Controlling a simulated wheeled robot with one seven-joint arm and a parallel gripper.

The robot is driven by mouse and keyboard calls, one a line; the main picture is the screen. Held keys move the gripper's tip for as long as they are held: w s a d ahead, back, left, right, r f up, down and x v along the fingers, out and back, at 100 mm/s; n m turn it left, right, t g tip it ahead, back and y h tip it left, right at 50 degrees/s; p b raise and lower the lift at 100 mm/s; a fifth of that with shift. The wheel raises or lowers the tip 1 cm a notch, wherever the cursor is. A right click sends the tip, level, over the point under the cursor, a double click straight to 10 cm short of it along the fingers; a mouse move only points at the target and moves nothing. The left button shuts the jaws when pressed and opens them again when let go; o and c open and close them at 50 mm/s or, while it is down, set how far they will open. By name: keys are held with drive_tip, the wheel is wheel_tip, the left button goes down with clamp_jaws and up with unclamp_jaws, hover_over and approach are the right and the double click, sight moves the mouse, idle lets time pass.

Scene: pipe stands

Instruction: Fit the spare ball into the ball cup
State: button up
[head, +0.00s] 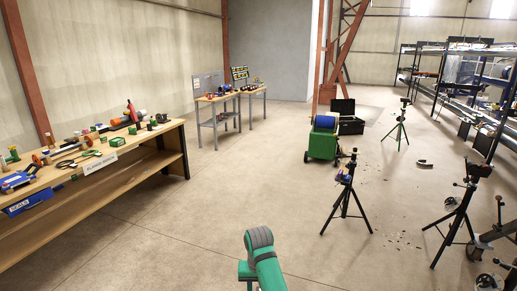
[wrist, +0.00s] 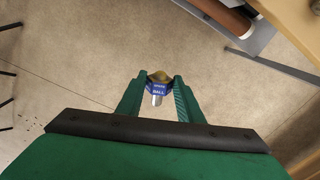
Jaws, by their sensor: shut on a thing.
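In the head view only part of my green arm shows at the bottom; the gripper and ball are out of view there. Several dark tripod pipe stands are on the right, including one in the middle (head: 345,180) and a nearer one (head: 462,210). I cannot tell which carries the ball cup.
A cluttered wooden workbench (head: 150,150) stands along the left wall, with a smaller table (head: 222,112) beyond. A green wheeled machine (head: 321,143) and a farther tripod (head: 399,125) stand ahead. Racks line the right. Open floor lies between; a wooden edge (wrist: 297,22) shows in the wrist view.

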idle(0.3)
drive_tip(key=w+a+r+n, duration=0.1)
drive_tip(key=a+r+n, duration=0.2)
drive_tip(key=a+r, duration=0.55)
drive_tip(key=s+a+r+n, duration=0.4)
drive_tip(key=s+a+r, duration=0.2)
drive_tip(key=a, duration=0.1)
drive_tip(key=s+f+n, duration=0.3)
drive_tip(key=s, duration=0.8)
drive_tip(key=s+f+n, duration=0.2)
drive_tip(key=s+n, duration=0.2)
drive_tip(key=s, duration=0.7)
drive_tip(key=shift+w+a+f, duration=0.15)
drive_tip(key=shift+f, duration=2.25)
drive_tip(key=shift+w+a+f, duration=0.15)
drive_tip(key=shift+f, duration=2.25)
drive_tip(key=shift+f+m, duration=0.2)
drive_tip(key=shift+m, duration=0.1)
